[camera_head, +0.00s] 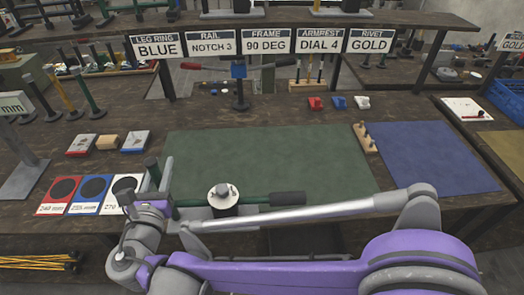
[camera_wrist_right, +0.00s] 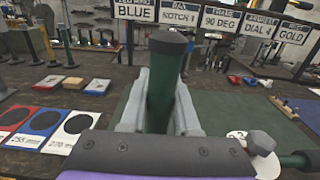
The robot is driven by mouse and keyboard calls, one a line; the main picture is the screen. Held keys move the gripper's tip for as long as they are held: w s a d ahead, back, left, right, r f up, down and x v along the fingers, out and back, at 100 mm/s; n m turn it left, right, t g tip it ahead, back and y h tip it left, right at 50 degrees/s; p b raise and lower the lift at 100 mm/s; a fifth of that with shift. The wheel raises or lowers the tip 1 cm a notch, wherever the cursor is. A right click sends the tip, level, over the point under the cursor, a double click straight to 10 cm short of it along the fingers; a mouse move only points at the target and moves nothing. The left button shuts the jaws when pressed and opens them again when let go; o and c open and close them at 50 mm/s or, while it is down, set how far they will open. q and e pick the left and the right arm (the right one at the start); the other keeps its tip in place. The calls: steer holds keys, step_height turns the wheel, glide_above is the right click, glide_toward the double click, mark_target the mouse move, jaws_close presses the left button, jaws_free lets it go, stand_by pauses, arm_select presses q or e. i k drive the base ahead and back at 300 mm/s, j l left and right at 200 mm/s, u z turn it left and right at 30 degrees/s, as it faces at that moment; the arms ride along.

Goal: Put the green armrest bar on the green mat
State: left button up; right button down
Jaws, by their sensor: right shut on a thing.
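The green armrest bar (camera_wrist_right: 163,90), a dark green tube with a black cap, stands upright between the two grey fingers of my right gripper (camera_wrist_right: 160,105) in the right wrist view. In the head view its black end shows above my right gripper (camera_head: 155,182), which is shut on it at the left edge of the green mat (camera_head: 270,155). A horizontal green bar with a black grip (camera_head: 288,198) lies along the mat's front edge, with a pale round disc on it. I cannot tell whether it joins the held bar. My left gripper is not in view.
Red, blue and white dial cards (camera_head: 93,188) lie left of the mat. Small blocks (camera_head: 107,142) sit behind them. A blue mat (camera_head: 435,155) and a pegged wooden strip (camera_head: 365,137) are at the right. Sign boards (camera_head: 265,42) stand behind. The green mat's middle is clear.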

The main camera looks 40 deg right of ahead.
mark_target(234, 164)
steer(key=i+l, duration=0.8)
